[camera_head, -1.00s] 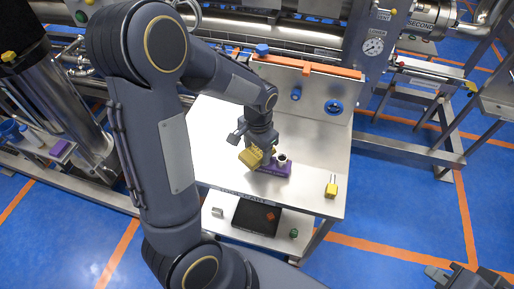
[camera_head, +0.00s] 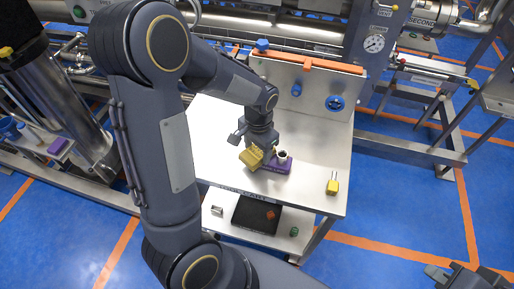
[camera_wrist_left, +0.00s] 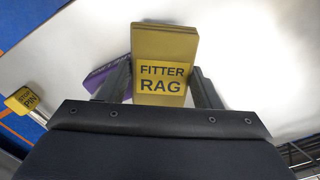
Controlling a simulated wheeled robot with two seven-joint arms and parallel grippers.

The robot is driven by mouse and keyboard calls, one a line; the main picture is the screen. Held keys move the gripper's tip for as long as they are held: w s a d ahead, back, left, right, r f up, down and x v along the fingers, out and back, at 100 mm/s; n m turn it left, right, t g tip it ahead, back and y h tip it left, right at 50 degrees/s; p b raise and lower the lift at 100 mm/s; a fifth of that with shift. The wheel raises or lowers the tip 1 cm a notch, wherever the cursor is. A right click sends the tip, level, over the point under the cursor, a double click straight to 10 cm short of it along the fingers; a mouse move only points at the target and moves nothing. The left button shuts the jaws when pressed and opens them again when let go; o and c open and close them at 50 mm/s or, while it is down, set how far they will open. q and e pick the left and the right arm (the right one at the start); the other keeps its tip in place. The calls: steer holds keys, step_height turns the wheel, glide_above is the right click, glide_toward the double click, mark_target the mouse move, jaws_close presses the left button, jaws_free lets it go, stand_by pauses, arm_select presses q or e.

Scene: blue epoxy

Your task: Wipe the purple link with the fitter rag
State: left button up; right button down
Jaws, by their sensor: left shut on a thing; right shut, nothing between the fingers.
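The fitter rag is a folded yellow block with a "FITTER RAG" label (camera_wrist_left: 163,45); it also shows in the head view (camera_head: 251,157). My left gripper (camera_wrist_left: 163,88) is shut on the rag, with one finger on each side of it. In the head view my left gripper (camera_head: 262,150) is low over the steel bench. The purple link (camera_head: 277,166) lies on the bench, just right of the rag, with a dark-topped round piece on it. In the left wrist view the link (camera_wrist_left: 99,77) is partly hidden behind the left finger. My right gripper (camera_head: 452,277) is at the lower right corner, shut and empty.
The steel bench (camera_head: 313,174) has free room to the right, with a small yellow tag (camera_head: 332,184) near its right edge. A back panel with blue knobs and an orange top strip (camera_head: 309,63) rises behind. A lower shelf holds a dark tray (camera_head: 240,220).

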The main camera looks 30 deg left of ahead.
arm_select(q)
steer(key=shift+w+d+r, duration=0.1)
steer(key=shift+w+d, duration=0.15)
steer(key=shift+d, duration=0.7)
steer(key=shift+w+d, duration=0.25)
steer(key=shift+d, duration=0.65)
steer(key=shift+f, duration=0.25)
steer(key=shift+r, duration=0.1)
steer(key=shift+s+a+f+b, duration=0.1)
steer(key=shift+s+a, duration=0.1)
steer(key=shift+a, duration=0.45)
steer(key=shift+s+a+f+b, duration=0.1)
steer(key=shift+s+a, duration=0.15)
steer(key=shift+a, duration=0.45)
steer(key=shift+s+a+f+b, duration=0.1)
steer(key=shift+s+a, duration=0.1)
steer(key=shift+a, duration=0.45)
steer(key=shift+w+r+p, duration=0.15)
steer(key=shift+r+p, duration=2.25)
steer(key=shift+r, duration=0.75)
